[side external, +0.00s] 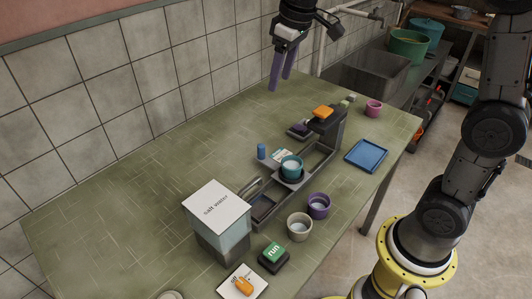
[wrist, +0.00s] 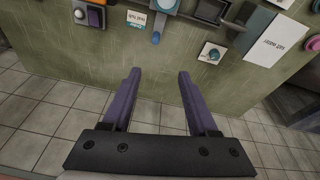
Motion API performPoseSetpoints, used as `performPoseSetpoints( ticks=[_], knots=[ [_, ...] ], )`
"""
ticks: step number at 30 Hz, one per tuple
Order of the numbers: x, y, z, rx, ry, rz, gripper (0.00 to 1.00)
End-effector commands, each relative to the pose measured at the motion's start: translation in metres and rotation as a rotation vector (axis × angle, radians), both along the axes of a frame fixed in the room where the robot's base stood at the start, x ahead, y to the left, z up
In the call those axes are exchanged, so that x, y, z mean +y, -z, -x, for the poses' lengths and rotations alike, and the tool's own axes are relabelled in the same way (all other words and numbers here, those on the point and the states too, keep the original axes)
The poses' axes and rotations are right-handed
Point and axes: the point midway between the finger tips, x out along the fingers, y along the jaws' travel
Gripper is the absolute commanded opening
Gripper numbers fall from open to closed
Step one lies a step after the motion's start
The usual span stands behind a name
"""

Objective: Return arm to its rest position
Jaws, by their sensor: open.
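My gripper (side external: 280,81) hangs high over the far side of the green table (side external: 130,190), close to the tiled wall, in the side external view. Its two purple fingers point down and stand apart with nothing between them. In the wrist view the open fingers (wrist: 158,72) also show a clear gap, with only the green tabletop beyond. The gripper touches nothing that I can see.
A dark machine with a teal cup (side external: 291,168) stands mid-table. Near it are a salt water box (side external: 217,210), a purple cup (side external: 319,205), a beige cup (side external: 299,226), a blue tray (side external: 367,156) and a green run button (side external: 273,253). The table's far left is clear.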

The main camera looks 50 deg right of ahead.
Motion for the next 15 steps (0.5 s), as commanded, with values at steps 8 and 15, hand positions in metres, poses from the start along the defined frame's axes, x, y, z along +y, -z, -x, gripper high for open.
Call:
performPoseSetpoints(
  ticks=[8,15],
  knots=[
    [0.009,-0.034,0.108,-0.157,0.027,-0.01,0.6],
    [0.012,-0.008,0.195,-0.258,0.072,-0.033,0.6]
  ],
)
